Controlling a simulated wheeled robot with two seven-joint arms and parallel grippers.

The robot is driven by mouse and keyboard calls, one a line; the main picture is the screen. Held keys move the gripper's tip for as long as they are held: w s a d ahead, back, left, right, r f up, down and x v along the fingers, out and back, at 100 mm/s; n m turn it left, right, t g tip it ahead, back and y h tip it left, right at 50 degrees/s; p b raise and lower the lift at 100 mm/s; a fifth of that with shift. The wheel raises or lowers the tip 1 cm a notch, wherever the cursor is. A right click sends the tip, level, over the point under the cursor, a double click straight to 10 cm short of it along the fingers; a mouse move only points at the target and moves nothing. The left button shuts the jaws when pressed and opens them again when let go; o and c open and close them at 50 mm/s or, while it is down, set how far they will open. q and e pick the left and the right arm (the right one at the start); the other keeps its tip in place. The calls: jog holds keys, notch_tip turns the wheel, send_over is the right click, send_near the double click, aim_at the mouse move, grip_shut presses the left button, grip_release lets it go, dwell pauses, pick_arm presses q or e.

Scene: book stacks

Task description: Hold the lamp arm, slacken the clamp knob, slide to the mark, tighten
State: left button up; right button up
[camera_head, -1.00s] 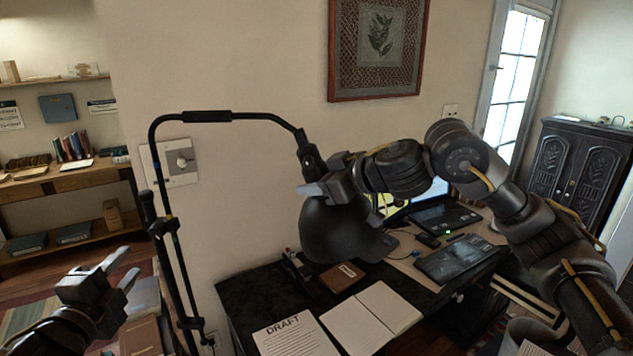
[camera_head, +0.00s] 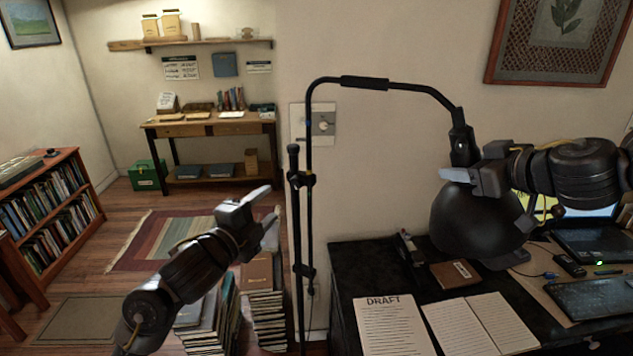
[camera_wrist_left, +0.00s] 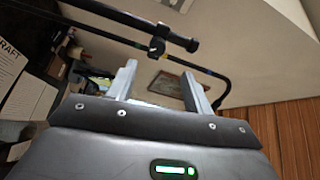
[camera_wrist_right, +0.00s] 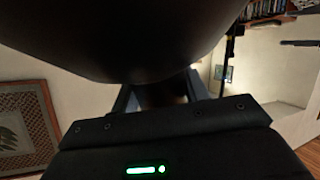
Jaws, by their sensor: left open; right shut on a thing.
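The black lamp arm (camera_head: 365,83) rises beside an upright pole (camera_head: 296,250), bends over to the right and ends in a dark round shade (camera_head: 475,222). My right gripper (camera_head: 460,177) is shut on the lamp's end just above the shade. The shade fills the top of the right wrist view (camera_wrist_right: 130,35). A small clamp with its knob (camera_head: 303,180) joins arm and pole; it also shows in the left wrist view (camera_wrist_left: 157,46), beyond the open fingers. My left gripper (camera_head: 268,213) is open and empty, left of the pole and below the clamp.
The black desk (camera_head: 350,262) at right holds a DRAFT sheet (camera_head: 390,325), an open book (camera_head: 480,322) and a laptop. Book stacks (camera_head: 264,300) stand on the floor under my left arm. A wall plate with a dial (camera_head: 322,123) is behind the lamp arm.

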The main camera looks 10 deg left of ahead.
aim_at(294, 185)
pick_arm(q)
jog(key=w+d+n, duration=0.1)
jog(key=w, duration=0.2)
jog(key=w+d+n, duration=0.1)
jog(key=w, duration=0.2)
jog(key=w+n, duration=0.2)
jog(key=w, duration=0.1)
jog(key=shift+w+d+f, duration=0.15)
jog(key=shift+w+d, duration=0.2)
jog(key=shift+d, duration=0.05)
jog(key=shift+c, duration=0.2)
jog(key=c, duration=0.9)
